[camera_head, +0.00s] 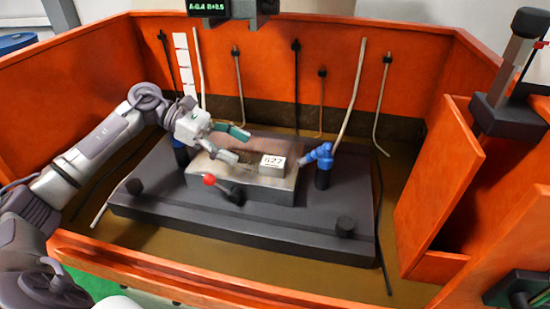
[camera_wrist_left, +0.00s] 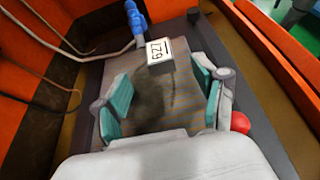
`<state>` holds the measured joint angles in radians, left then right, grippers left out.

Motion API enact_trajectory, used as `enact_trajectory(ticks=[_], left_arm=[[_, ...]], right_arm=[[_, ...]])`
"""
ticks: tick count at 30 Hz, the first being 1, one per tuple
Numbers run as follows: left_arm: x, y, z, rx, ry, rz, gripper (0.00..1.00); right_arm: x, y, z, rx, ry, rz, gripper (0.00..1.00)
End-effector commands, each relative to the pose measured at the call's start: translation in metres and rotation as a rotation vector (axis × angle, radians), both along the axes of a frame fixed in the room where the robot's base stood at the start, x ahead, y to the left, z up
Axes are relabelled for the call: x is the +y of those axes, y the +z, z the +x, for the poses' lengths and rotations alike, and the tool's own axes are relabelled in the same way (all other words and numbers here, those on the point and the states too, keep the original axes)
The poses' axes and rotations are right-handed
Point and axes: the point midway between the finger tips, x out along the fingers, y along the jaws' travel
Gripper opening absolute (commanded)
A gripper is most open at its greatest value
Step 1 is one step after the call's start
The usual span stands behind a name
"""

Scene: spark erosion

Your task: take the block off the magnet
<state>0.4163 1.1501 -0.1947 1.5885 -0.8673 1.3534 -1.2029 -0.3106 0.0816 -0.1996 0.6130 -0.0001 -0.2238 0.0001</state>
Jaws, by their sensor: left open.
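The block (camera_head: 271,166) is small, metallic, with a white numbered label on top. It sits on the top face of the magnet (camera_head: 258,188), a grey metal slab with a red-knobbed lever (camera_head: 222,189) at its front. My left gripper (camera_head: 244,148) is open and empty above the left part of the magnet, to the left of the block and apart from it. In the left wrist view the block (camera_wrist_left: 160,56) lies ahead of the gap between the teal-padded fingers (camera_wrist_left: 164,82). My right gripper is not in view.
Blue nozzles (camera_head: 322,160) stand at the magnet's right end and behind its left end. The dark base plate (camera_head: 270,225) carries black knobs. Orange tank walls (camera_head: 320,75) surround it, with thin pipes along the back. An orange partition (camera_head: 440,190) stands at right.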

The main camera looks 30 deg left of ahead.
Motion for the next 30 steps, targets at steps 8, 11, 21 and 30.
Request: enact_trajectory(ticks=[8, 11, 21, 30], left_arm=[[-0.031, -0.012, 0.008, 0.0, 0.0, -0.001, 0.71], [-0.037, -0.013, 0.009, 0.0, -0.001, -0.001, 0.71], [-0.076, -0.032, 0.019, 0.001, 0.0, -0.001, 0.71], [-0.078, -0.035, 0.02, 0.0, 0.001, 0.0, 0.66]], right_arm=[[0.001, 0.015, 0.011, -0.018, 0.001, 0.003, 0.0], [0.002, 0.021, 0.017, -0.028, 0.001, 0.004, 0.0], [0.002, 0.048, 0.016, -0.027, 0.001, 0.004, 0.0], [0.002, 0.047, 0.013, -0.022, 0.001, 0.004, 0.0]])
